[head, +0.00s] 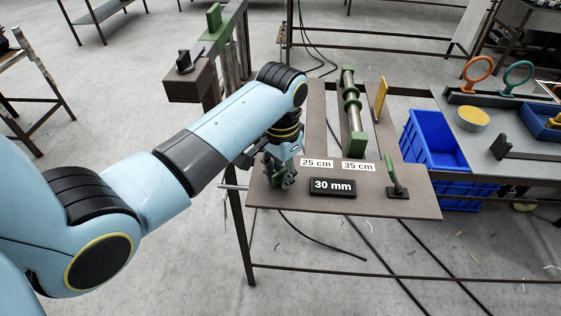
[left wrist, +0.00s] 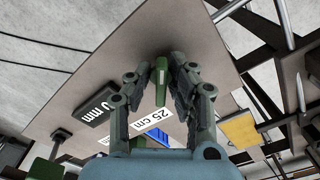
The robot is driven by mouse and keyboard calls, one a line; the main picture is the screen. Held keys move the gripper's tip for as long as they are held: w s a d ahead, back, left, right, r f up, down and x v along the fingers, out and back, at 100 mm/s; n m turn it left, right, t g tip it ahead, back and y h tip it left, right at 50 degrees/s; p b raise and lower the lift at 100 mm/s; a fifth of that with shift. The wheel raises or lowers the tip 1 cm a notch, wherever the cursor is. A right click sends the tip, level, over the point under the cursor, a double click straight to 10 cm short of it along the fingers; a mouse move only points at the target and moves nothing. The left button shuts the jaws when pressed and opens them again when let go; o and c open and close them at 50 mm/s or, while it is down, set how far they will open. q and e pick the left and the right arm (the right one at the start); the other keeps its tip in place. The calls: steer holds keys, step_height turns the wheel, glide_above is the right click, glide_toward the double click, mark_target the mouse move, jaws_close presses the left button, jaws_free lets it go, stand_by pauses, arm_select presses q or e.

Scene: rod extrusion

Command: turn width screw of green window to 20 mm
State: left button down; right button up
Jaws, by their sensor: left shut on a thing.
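My left gripper (head: 281,181) is low over the left part of the brown table, near its front-left edge. In the left wrist view my left gripper (left wrist: 160,72) has its fingers closed on a narrow green handle (left wrist: 161,90), apparently that of the width screw. In the head view the fingers and arm mostly hide this handle. A black display (head: 333,187) reading "30 mm" lies just right of the gripper. In the left wrist view the display (left wrist: 97,106) is partly cropped by the finger. I cannot make out the window opening itself. My right gripper is not in view.
Labels "25 cm" (head: 316,163) and "35 cm" (head: 358,167) lie behind the display. A green lever (head: 395,178) stands at the table's right. Green-ended rollers (head: 351,112) and a yellow plate (head: 380,100) stand behind. A blue crate (head: 428,142) is right of the table.

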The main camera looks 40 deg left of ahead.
arm_select(q)
steer(key=shift+w+a+r, duration=0.1)
steer(key=shift+w+r, duration=0.15)
steer(key=shift+n, duration=1)
steer(key=shift+n, duration=1)
steer(key=shift+n, duration=1)
